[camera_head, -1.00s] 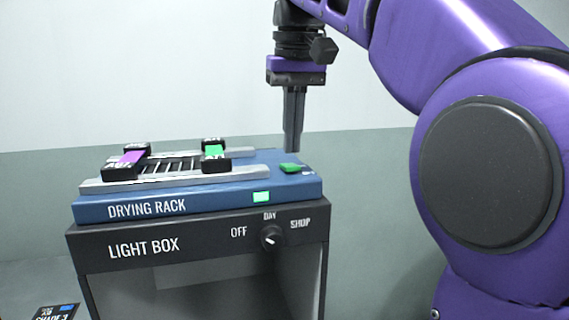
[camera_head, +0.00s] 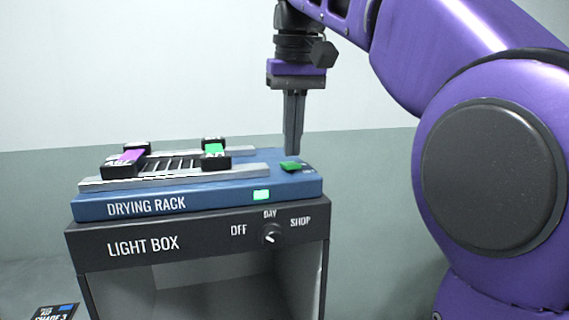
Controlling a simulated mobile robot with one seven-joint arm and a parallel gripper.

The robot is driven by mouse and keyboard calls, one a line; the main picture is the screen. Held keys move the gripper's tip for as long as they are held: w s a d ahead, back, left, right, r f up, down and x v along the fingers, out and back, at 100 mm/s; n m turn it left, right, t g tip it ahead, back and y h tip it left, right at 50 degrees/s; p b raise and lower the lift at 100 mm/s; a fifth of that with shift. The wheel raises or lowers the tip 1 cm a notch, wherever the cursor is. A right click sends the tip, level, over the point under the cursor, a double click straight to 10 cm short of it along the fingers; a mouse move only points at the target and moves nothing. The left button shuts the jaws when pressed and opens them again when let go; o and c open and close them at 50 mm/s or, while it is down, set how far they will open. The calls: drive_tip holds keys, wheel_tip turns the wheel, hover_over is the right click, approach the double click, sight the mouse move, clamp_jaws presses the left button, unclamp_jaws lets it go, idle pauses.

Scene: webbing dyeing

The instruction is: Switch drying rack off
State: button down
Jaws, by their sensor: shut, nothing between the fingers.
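The drying rack (camera_head: 225,196) is a blue unit lying on top of the light box. A green switch (camera_head: 291,166) is on its top at the right. A small green indicator (camera_head: 261,195) on its front edge is lit. My gripper (camera_head: 292,153) points straight down with its fingers shut and empty. Its tips are at the far side of the green switch, very close to it. I cannot tell whether they touch it.
Two dark clips, one with a purple band (camera_head: 130,157) and one with a green band (camera_head: 214,151), lie across the rack's rails. The light box (camera_head: 85,243) below has a knob (camera_head: 271,235) on its front. A shade card (camera_head: 55,313) lies at lower left.

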sight(292, 164)
drive_tip(key=shift+f+b, duration=0.55)
drive_tip(key=shift+f, duration=0.25)
drive_tip(key=shift+r, duration=0.1)
wheel_tip(292, 164, up, 5)
drive_tip(key=p, duration=0.4)
drive_tip(key=shift+p, duration=0.4)
drive_tip(key=shift+r, duration=0.95)
